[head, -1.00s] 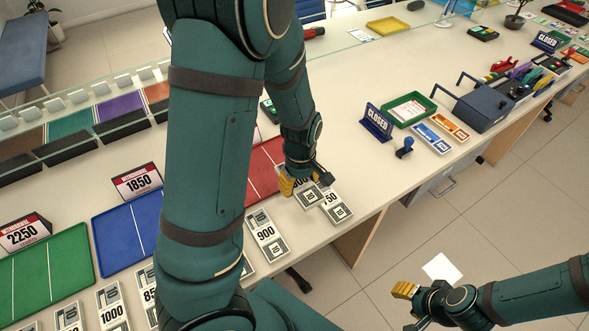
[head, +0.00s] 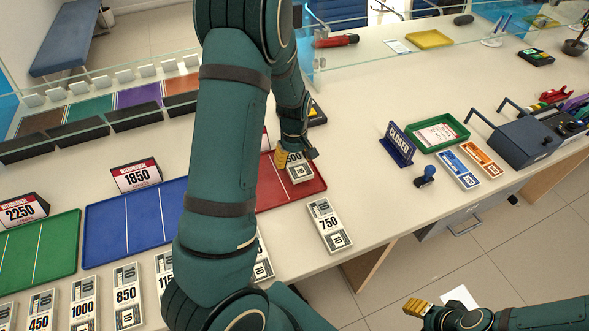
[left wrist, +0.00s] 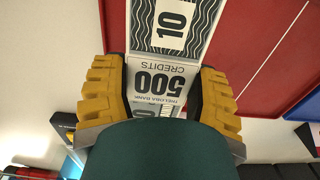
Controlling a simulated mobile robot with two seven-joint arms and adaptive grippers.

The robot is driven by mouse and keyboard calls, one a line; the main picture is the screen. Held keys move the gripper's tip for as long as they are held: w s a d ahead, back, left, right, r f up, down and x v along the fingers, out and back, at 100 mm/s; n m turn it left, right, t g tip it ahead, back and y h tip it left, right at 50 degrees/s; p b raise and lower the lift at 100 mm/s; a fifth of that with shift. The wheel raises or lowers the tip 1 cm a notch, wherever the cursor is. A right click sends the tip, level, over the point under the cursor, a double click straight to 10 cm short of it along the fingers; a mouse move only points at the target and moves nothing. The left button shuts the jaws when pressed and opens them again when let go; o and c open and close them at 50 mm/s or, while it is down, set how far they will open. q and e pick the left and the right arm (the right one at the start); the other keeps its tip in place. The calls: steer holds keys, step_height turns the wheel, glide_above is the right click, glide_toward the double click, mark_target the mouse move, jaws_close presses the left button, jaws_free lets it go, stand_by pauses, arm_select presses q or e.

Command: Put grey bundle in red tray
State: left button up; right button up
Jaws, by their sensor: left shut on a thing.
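My left gripper (head: 293,158) is shut on a grey bundle (head: 300,173) marked 500, held over the right part of the red tray (head: 283,196). In the left wrist view the bundle (left wrist: 160,80) sits between the yellow finger pads (left wrist: 158,100), with the red tray (left wrist: 262,25) beside and below it. I cannot tell whether the bundle touches the tray. My arm hides the tray's left part. My right gripper (head: 416,308) is low at the bottom right, off the counter; its jaw state is unclear.
A grey 750 bundle (head: 327,226) lies at the counter's front edge, right of the red tray. Other grey bundles (head: 127,296) line the front left. A blue tray (head: 112,221) and green tray (head: 40,256) lie left. A closed sign (head: 397,146) stands right.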

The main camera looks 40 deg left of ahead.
mark_target(294, 167)
arm_select(q)
steer(key=shift+f+b, duration=0.5)
steer(key=shift+f, duration=1.5)
steer(key=shift+f, duration=0.15)
steer(key=o, duration=1.2)
steer(key=shift+c, duration=0.2)
step_height(294, 167, up, 12)
steer(key=p, duration=0.3)
steer(key=shift+r, duration=0.2)
